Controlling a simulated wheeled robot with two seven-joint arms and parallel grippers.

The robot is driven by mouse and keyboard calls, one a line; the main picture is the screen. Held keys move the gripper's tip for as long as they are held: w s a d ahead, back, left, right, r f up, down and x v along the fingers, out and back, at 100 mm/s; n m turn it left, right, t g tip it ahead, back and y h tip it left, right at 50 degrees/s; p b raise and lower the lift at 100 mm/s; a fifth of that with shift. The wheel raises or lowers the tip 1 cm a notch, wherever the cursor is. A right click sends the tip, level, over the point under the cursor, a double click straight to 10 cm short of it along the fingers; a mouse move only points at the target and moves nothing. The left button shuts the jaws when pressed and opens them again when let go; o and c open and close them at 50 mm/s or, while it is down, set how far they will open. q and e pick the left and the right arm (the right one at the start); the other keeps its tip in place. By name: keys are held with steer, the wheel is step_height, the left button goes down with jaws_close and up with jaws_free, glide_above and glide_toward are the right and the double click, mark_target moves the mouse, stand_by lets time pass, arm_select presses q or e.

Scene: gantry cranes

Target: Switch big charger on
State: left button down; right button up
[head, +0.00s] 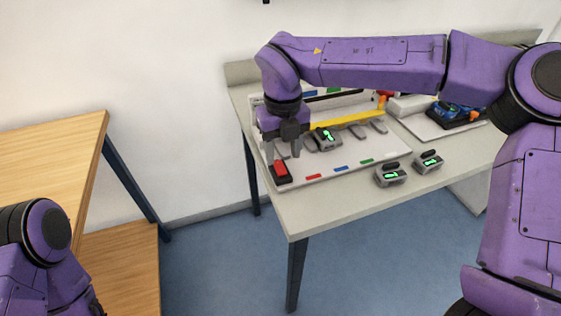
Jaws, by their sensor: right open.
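The big charger looks to be the pale board (325,172) with a row of grey slots on the table. A red rocker switch (280,169) in a black housing sits at its front left corner. I cannot tell from here whether the switch is on or off. My right gripper (283,156) points down just above and behind the switch, with its fingers apart and nothing between them. Whether a finger touches the switch is unclear. One grey device (326,139) with a green display sits in a slot. My left arm shows at the lower left, its gripper out of view.
Two more grey devices with green displays (391,176) (429,162) stand on the grey table (330,211) right of the board. A smaller pale unit with a dark and blue device (458,113) is at the back right. A wooden table (50,150) stands left.

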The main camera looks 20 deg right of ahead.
mark_target(282, 172)
steer(key=f, duration=0.4)
steer(key=shift+w+d+f, duration=0.1)
steer(key=shift+w+f, duration=0.2)
steer(key=shift+f, duration=0.1)
steer(key=shift+s+f, duration=0.15)
steer(key=shift+f, duration=0.05)
steer(key=shift+c, duration=0.3)
